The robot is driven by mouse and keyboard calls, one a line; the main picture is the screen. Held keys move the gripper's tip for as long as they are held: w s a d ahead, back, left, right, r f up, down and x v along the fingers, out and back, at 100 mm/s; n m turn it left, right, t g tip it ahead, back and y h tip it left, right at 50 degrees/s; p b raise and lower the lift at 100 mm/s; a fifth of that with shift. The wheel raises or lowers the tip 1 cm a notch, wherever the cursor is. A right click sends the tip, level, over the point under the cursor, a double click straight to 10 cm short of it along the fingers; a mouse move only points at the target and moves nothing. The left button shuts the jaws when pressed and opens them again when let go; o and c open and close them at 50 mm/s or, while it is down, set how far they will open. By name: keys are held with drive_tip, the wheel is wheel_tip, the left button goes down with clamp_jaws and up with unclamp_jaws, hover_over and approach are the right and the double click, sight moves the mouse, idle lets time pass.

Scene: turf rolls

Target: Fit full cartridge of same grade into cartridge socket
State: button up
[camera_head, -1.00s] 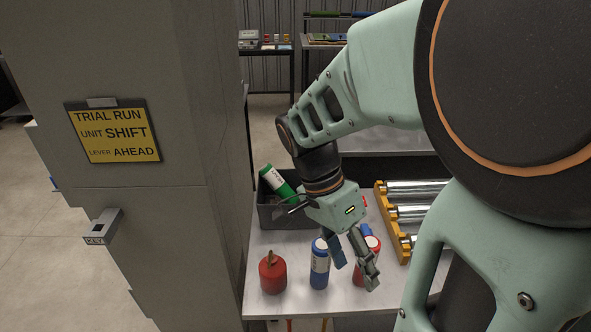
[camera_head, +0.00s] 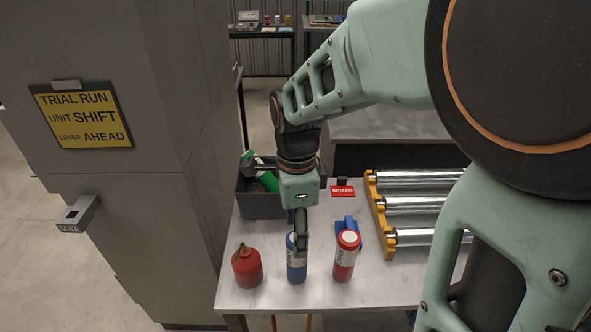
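A blue cartridge (camera_head: 296,266) with a white label stands upright on the table near its front edge. A green cartridge (camera_head: 270,181) lies tilted in the dark bin. My gripper (camera_head: 301,243) points down at the blue cartridge and overlaps its top in the picture. Its fingers are seen nearly edge-on, so its opening and any contact are unclear. A small grey bracket (camera_head: 79,212) with an opening juts from the cabinet; I cannot tell whether it is the cartridge socket.
A red can (camera_head: 247,266) stands left of the blue cartridge. The dark bin (camera_head: 262,207) is behind. A red "SEIZED" tag (camera_head: 343,191), a blue item (camera_head: 358,236) and a roller rack (camera_head: 380,215) are to the right. The tall cabinet (camera_head: 110,200) bounds the left.

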wheel_tip(320, 180, down, 9)
drive_tip(key=shift+f, duration=0.1)
idle(0.4)
drive_tip(key=shift+d, duration=0.1)
drive_tip(key=shift+c, duration=0.4)
clamp_jaws()
